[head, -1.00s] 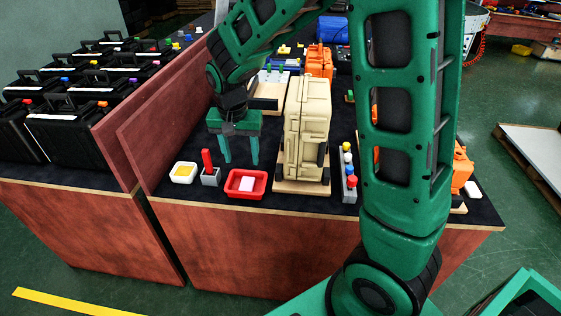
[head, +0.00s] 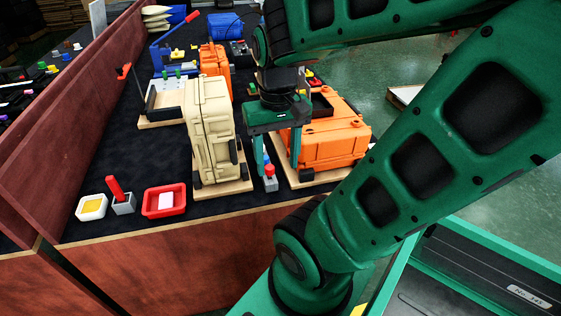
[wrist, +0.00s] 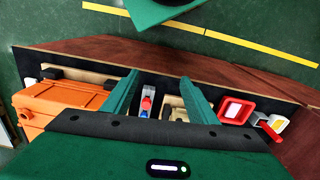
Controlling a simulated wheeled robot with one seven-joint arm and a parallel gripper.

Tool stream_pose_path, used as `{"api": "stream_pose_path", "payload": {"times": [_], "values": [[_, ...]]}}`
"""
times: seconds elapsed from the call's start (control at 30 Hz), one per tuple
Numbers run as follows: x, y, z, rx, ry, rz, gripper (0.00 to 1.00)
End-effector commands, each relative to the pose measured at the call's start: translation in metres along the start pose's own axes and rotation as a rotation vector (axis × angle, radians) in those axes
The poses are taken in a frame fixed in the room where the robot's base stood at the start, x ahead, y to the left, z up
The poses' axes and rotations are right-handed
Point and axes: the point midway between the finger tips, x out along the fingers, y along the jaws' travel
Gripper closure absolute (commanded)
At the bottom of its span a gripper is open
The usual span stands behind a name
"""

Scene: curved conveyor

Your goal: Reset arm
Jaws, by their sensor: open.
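My gripper (head: 278,170) hangs with its fingers pointing down, between the beige case and the orange case in the head view. Its two green fingers are apart with nothing held between them. In the wrist view my gripper (wrist: 160,98) is open above a narrow grey block with coloured knobs (wrist: 147,101). The same block (head: 270,182) is partly hidden behind the fingers in the head view. My arm crosses the right side of the head view and hides part of the floor and bench edge.
The beige case (head: 212,130) stands upright on a wooden base. The orange case (head: 330,140) lies on another base. A red tray (head: 152,207), a grey block with a red handle (head: 122,205) and a white dish (head: 84,214) sit at the front left. A wooden divider (head: 60,130) rises at left.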

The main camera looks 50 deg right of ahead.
Motion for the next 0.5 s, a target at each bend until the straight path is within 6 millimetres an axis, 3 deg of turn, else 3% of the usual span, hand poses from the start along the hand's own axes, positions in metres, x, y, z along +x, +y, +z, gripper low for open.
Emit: {"api": "stream_pose_path", "payload": {"times": [0.13,0.5], "values": [[0.0011,0.0119,0.014,-0.006,-0.009,-0.011,0.47],[0.0012,0.0124,0.0152,-0.008,-0.01,-0.012,0.47]]}}
